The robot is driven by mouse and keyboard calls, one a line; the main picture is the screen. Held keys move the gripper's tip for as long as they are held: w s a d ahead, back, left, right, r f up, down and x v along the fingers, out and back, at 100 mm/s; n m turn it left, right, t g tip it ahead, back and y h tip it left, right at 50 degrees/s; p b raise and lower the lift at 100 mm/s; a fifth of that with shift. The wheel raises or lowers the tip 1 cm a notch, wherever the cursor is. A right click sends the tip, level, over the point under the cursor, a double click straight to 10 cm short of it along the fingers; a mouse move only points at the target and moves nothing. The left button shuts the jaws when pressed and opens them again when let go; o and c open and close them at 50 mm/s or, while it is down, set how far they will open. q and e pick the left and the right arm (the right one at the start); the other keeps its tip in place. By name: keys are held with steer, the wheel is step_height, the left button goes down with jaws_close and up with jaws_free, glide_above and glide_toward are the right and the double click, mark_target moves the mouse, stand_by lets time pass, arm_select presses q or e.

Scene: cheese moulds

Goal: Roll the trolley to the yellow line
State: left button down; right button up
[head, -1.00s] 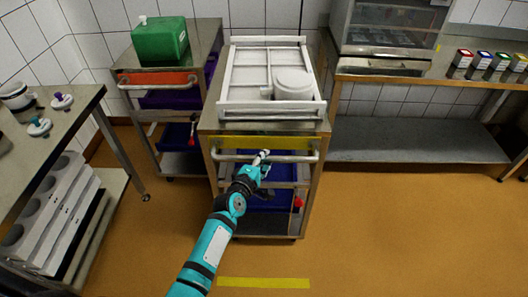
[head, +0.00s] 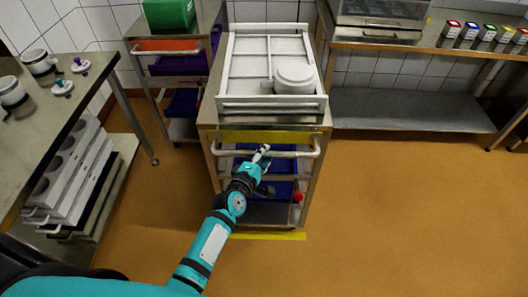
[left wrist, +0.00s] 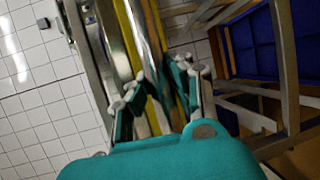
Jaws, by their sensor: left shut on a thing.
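The steel trolley (head: 205,112) stands in the middle of the head view, with a yellow strip on its front edge and a white handle bar (head: 295,154) below it. My left gripper (head: 262,153) is shut on the handle bar near its middle. In the left wrist view, the fingers of my left gripper (left wrist: 162,95) close around the bar. The yellow line (head: 275,236) lies on the floor at the trolley's near foot. The trolley's lower front seems to reach it, but the wheels are hard to make out. My right gripper is not in view.
A white frame with a round white mould (head: 295,78) sits on the trolley. A second trolley (head: 150,46) with a green box (head: 169,14) stands behind left. A table (head: 55,105) is at left, a bench (head: 405,118) at back right. Floor at right is clear.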

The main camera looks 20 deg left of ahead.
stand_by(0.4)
arm_select(q)
steer(key=c, duration=1.1)
jaws_free()
steer(key=v, duration=1.2)
steer(key=shift+s, duration=0.1)
steer(key=s+f+m+g, duration=0.3)
steer(key=s+f, duration=0.2)
steer(key=f, duration=0.5)
steer(key=s+d+f+m+g, duration=0.15)
steer(key=s+f+m, duration=0.3)
steer(key=f, duration=0.55)
steer(key=s+f+m+g, duration=0.3)
steer(key=s+f+g, duration=0.15)
steer(key=f, duration=0.55)
steer(key=s+a+f+m+g, duration=0.2)
steer(key=s+f+m, duration=0.1)
steer(key=s, duration=0.5)
steer(key=s+a+f+m+g+y, duration=0.1)
steer(key=s+a+f+m+g, duration=0.1)
steer(key=s+f, duration=0.4)
steer(key=s+a+f+m+g+y, duration=0.1)
steer(key=s+f+m, duration=0.3)
steer(key=s, duration=0.7)
steer(key=shift+a+f+m+g, duration=0.25)
steer(key=shift+a+f+g, duration=0.15)
steer(key=shift+a, duration=0.25)
